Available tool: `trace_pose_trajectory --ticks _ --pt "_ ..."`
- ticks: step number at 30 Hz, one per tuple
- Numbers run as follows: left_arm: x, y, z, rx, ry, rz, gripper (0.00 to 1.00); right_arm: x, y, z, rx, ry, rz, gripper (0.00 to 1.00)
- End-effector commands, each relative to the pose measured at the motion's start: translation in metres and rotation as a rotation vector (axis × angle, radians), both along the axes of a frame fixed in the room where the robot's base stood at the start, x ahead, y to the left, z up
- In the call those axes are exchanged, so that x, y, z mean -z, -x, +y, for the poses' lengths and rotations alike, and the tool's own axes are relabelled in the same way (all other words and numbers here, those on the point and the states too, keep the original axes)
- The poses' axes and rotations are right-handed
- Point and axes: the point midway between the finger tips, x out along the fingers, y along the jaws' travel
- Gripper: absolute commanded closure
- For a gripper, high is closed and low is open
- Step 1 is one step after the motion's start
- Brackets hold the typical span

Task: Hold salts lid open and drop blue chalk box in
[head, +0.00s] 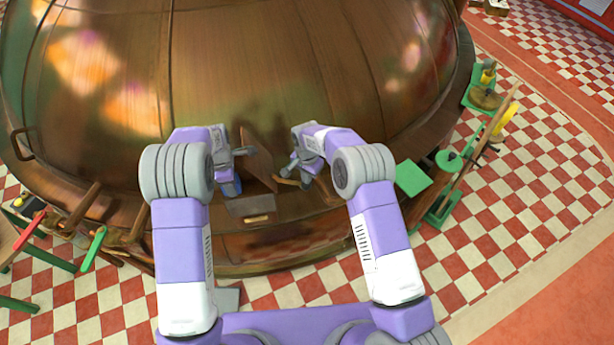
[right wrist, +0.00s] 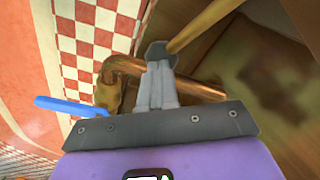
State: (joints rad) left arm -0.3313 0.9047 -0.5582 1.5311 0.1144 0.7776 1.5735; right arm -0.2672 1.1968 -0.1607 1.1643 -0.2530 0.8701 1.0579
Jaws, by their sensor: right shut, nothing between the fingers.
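My right gripper (head: 292,172) is shut and empty, to the right of a raised brown panel (head: 258,158) that looks like the salts lid. In the right wrist view its fingers (right wrist: 158,75) are together beside a copper bar (right wrist: 125,68). My left gripper (head: 238,158) is on the panel's left side; its fingers are too small to tell open from shut. A small blue thing (head: 230,188), perhaps the chalk box, shows just below it, partly hidden; I cannot tell whether it is held. A grey-brown box (head: 250,207) with a pale label, perhaps the salts box, sits below the panel.
A huge copper kettle (head: 270,60) fills the background. A green stand with tools (head: 440,185) is at the right, and a bench with red and green handles (head: 60,235) at the left. Red-and-white tiles (head: 500,215) are clear at the right. A blue strip (right wrist: 70,106) shows in the wrist view.

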Motion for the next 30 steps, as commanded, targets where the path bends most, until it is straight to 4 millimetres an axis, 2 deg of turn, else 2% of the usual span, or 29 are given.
trace_pose_trajectory --ticks 24,30 --pt "0.003 -0.066 0.012 -0.007 -0.005 -0.001 0.86 0.006 0.004 -0.002 0.000 0.004 0.012 1.00" --pt "0.003 -0.075 0.013 -0.008 -0.005 0.001 0.86 0.006 0.004 -0.002 0.000 0.004 0.014 1.00"
